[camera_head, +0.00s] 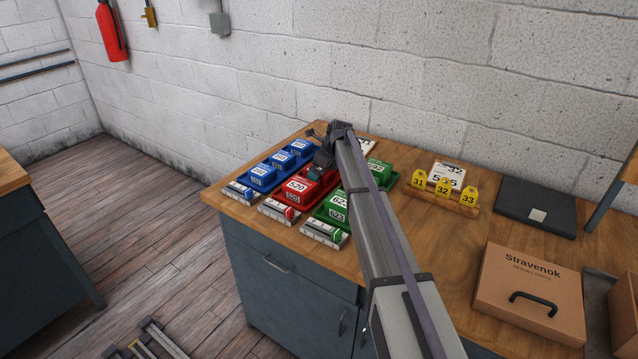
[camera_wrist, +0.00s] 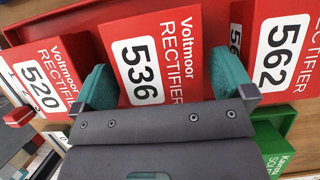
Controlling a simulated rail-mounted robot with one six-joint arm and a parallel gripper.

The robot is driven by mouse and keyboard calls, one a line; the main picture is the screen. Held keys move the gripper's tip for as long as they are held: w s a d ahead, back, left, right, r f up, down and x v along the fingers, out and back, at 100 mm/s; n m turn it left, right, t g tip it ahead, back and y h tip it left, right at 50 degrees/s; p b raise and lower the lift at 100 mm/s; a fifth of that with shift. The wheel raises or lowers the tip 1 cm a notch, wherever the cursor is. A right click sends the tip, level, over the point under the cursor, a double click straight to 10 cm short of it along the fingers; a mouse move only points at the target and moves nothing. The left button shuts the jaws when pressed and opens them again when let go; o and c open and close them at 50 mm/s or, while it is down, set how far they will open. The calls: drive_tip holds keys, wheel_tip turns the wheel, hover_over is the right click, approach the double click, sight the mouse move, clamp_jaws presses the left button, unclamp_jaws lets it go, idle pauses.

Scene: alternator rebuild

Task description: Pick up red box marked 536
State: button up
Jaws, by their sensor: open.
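The red box marked 536 (camera_wrist: 155,50) is in the middle of the wrist view, with "Voltmoor RECTIFIER" on its face. My gripper (camera_wrist: 162,82) is open, with one teal finger near each side of this box. I cannot tell whether the fingers touch it. In the head view my gripper (camera_head: 321,166) is over the red row and hides the 536 label. Red box 520 (camera_wrist: 45,78) lies on the left in the wrist view, and it also shows in the head view (camera_head: 297,188). Red box 562 (camera_wrist: 272,50) lies on the right in the wrist view.
Blue boxes (camera_head: 262,174) stand left of the red row and green boxes (camera_head: 338,206) right of it. Yellow number tags (camera_head: 443,188), a black flat case (camera_head: 537,208) and a Stravenok carton (camera_head: 528,293) are farther right on the wooden bench (camera_head: 455,240).

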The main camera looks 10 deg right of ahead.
drive_tip(key=shift+w+a+f, duration=0.1)
drive_tip(key=shift+w+f, duration=0.05)
drive_tip(key=shift+f, duration=0.55)
drive_tip(key=shift+r, duration=0.25)
drive_tip(key=c, duration=0.9)
wheel_tip(320, 180, up, 10)
drive_tip(key=p, duration=1)
drive_tip(key=shift+r+p, duration=0.2)
drive_tip(key=shift+p, duration=0.1)
drive_tip(key=shift+f, duration=0.15)
